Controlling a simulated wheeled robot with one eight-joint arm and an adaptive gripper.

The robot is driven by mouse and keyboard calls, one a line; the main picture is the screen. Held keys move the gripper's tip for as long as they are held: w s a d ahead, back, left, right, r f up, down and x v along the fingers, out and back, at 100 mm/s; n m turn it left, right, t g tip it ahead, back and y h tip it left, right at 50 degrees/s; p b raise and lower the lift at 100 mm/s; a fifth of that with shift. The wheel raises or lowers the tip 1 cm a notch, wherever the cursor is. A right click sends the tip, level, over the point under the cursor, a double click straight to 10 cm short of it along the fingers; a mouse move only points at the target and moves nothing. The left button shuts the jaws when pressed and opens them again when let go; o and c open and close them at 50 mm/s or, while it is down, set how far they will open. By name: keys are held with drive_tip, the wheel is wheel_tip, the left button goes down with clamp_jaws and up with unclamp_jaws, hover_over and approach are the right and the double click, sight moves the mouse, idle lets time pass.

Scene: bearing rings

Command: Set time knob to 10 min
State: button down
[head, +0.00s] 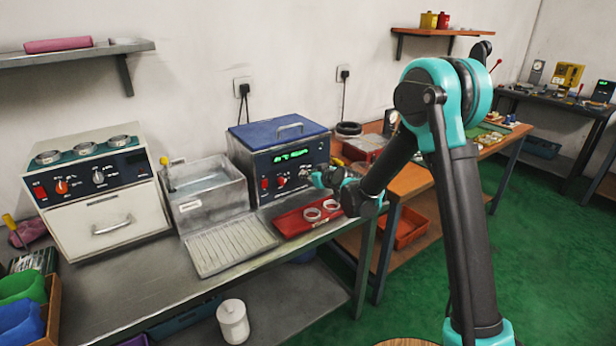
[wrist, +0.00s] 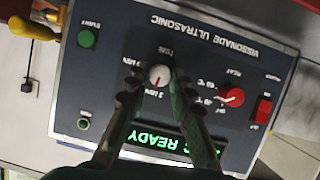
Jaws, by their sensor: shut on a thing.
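The ultrasonic cleaner (head: 290,158) has a blue lid and a dark front panel. The wrist view shows its panel (wrist: 235,58) upside down. The time knob (wrist: 158,74) is small, round and whitish, between the red heat knob (wrist: 232,97) and the green start button (wrist: 87,39). My gripper (wrist: 157,82) is shut on the time knob, one finger on each side. The scale print around the knob is partly covered and too small to read surely. The green display (wrist: 155,142) shows READY. In the head view my gripper (head: 322,178) is at the panel's right part.
A red tray (head: 290,224) with two pale rings lies in front of the cleaner. A metal basin (head: 207,190) and a white oven-like unit (head: 105,205) stand to its left. A red power switch (wrist: 263,109) is on the panel.

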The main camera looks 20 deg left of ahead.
drive_tip(key=m+g+y, duration=0.1)
drive_tip(key=m, duration=0.2)
drive_tip(key=m+g+y, duration=0.1)
drive_tip(key=m+y, duration=0.1)
drive_tip(key=m, duration=0.1)
drive_tip(key=m+g+y, duration=0.2)
drive_tip(key=m, duration=0.1)
drive_tip(key=shift+w+d+f+m, duration=0.3)
drive_tip(key=shift+w+m, duration=0.1)
drive_tip(key=shift+f+m+y, duration=0.1)
drive_tip(key=shift+m+y, duration=0.9)
drive_tip(key=shift+m, duration=0.7)
drive_tip(key=c, duration=1.3)
unclamp_jaws()
drive_tip(key=shift+d, duration=0.1)
